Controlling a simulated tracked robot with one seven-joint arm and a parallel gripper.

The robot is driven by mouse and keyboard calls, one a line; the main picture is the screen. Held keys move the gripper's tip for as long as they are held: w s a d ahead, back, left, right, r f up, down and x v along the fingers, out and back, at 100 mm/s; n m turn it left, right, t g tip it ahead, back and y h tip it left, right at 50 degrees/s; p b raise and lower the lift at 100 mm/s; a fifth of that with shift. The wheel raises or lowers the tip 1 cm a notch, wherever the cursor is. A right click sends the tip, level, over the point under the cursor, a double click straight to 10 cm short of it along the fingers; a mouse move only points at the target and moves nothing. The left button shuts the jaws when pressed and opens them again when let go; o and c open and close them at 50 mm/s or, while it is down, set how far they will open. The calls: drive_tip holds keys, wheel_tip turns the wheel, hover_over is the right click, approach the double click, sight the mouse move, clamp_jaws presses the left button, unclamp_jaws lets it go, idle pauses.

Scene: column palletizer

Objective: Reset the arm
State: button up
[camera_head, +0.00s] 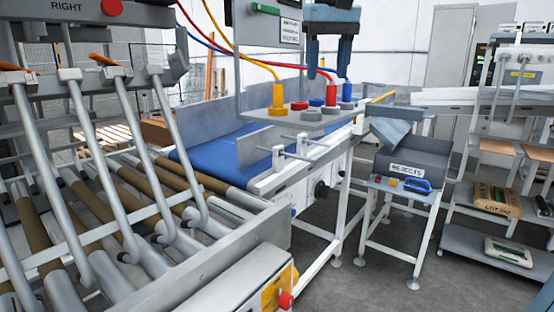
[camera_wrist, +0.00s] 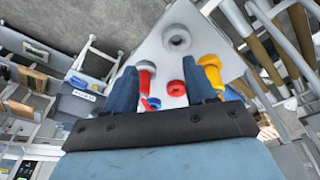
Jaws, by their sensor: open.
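My gripper (camera_head: 329,70) points down with its blue fingers apart and nothing held between them, above a grey plate (camera_head: 298,121) at the top middle of the head view. Yellow (camera_head: 278,96), red (camera_head: 331,93) and blue (camera_head: 347,91) hose couplings stand on the plate. The wrist view shows my open gripper (camera_wrist: 160,66) over the same plate (camera_wrist: 160,58), with the red coupling (camera_wrist: 145,76) near its left finger and the yellow one (camera_wrist: 210,68) beside the right finger. Contact with the couplings cannot be told.
Slanted grey bars (camera_head: 95,165) stand over rollers at left. A grey bin marked REJECTS (camera_head: 410,168) stands on a small table at right. Shelves with sacks (camera_head: 497,200) are at far right. Grey floor is open between.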

drive_tip(key=s+d+f+t, duration=0.1)
drive_tip(key=s+d+f, duration=0.3)
drive_tip(key=f, duration=0.4)
drive_tip(key=s+d+f+m+t, duration=0.1)
drive_tip(key=s+d+f, duration=0.4)
drive_tip(key=f, duration=0.3)
drive_tip(key=s+d+f+m+t, duration=0.1)
drive_tip(key=s+d+f, duration=0.3)
drive_tip(key=s+f, duration=0.2)
wheel_tip(320, 180, down, 2)
drive_tip(key=shift+s+d, duration=0.35)
drive_tip(key=shift+s, duration=0.05)
